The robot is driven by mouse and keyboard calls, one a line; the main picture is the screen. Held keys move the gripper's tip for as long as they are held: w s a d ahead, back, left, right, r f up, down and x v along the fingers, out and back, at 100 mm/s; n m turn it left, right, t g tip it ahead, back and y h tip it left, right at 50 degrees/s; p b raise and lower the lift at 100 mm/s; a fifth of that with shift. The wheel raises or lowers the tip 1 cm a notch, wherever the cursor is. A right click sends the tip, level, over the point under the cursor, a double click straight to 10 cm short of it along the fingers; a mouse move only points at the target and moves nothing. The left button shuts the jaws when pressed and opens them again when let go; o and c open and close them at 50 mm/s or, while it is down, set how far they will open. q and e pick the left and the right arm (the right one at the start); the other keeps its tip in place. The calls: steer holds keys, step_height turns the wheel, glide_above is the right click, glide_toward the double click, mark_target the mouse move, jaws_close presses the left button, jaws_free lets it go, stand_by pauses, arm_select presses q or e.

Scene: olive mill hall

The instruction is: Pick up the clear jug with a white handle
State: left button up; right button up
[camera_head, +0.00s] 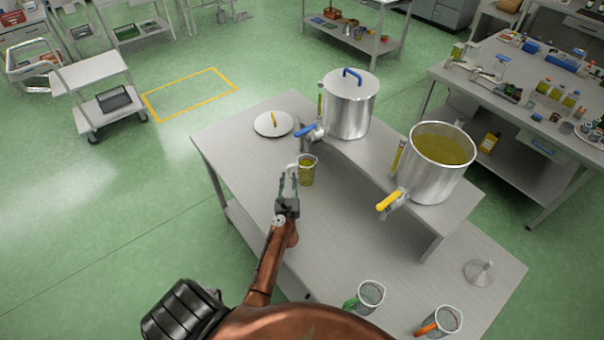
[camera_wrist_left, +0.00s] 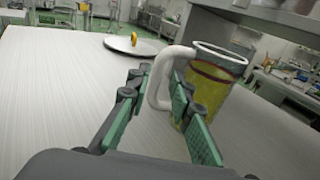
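The clear jug with a white handle (camera_head: 308,174) stands upright on the grey table, holding yellow-green liquid. In the left wrist view the jug (camera_wrist_left: 212,88) is just beyond the fingers, with its white handle facing me. My left gripper (camera_head: 288,190) reaches to the handle side of the jug. In the left wrist view the green-padded fingers of this gripper (camera_wrist_left: 158,100) are spread apart. The handle shows between the fingertips, close to the right finger; I cannot tell whether they touch. The right finger hides the jug's lower part. My right gripper is not in view.
A lidded steel pot (camera_head: 349,108) and an open pot (camera_head: 430,175) of yellow-green liquid stand on a raised shelf behind the jug. A round lid (camera_head: 273,124) lies back left. Jugs with green (camera_head: 369,296) and orange (camera_head: 445,321) handles and a funnel (camera_head: 479,272) are nearer front right.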

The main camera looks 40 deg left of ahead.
mark_target(288, 172)
arm_select(q)
steer(key=x, duration=0.4)
steer(key=shift+w+a+f+b, duration=0.1)
steer(key=shift+w+a+b, duration=0.2)
steer(key=shift+c, duration=0.6)
jaws_close()
